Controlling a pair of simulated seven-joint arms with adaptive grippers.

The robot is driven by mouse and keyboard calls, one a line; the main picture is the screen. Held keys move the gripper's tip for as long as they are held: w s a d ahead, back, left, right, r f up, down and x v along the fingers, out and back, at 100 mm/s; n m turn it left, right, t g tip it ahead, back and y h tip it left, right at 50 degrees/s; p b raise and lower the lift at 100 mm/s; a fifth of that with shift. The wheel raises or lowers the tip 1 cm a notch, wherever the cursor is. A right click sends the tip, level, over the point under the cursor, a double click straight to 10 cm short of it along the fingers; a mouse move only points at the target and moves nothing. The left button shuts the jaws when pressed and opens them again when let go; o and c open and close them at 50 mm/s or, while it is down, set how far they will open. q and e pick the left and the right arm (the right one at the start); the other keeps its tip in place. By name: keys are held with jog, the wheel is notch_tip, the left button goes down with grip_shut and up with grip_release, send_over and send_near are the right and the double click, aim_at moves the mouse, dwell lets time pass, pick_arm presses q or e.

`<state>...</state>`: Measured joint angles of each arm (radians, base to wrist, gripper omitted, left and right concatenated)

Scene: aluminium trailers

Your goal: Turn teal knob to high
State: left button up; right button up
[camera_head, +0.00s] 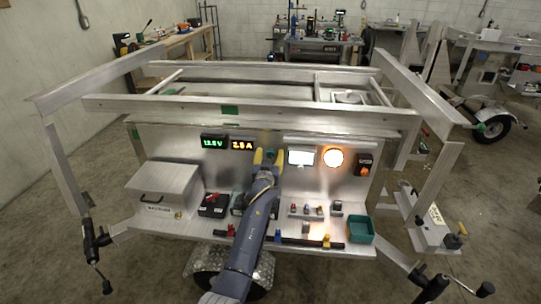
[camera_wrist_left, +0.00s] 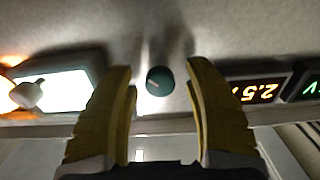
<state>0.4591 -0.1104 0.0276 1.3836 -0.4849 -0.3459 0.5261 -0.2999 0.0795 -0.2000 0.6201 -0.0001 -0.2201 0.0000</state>
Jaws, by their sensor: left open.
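The teal knob (camera_wrist_left: 160,81) is round and sits on the grey metal panel. In the left wrist view it lies between my left gripper's two yellow fingers (camera_wrist_left: 165,95), with a gap on each side. In the head view the teal knob (camera_head: 271,153) shows small between the fingertips. My left gripper (camera_head: 268,158) is open, in front of the panel, and empty. A faint light mark shows on the knob; its setting cannot be read clearly. My right gripper is in neither view.
A green voltage display (camera_head: 213,142) and an orange current display (camera_head: 241,144) are left of the knob. A lit white screen (camera_head: 300,157), a glowing lamp (camera_head: 333,158) and a dark switch (camera_head: 364,164) are right of it. A metal box (camera_head: 160,190) and teal bin (camera_head: 360,229) stand on the shelf.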

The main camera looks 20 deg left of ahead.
pick_arm(q)
jog(key=shift+w, duration=0.3)
jog(key=shift+c, duration=0.2)
grip_shut()
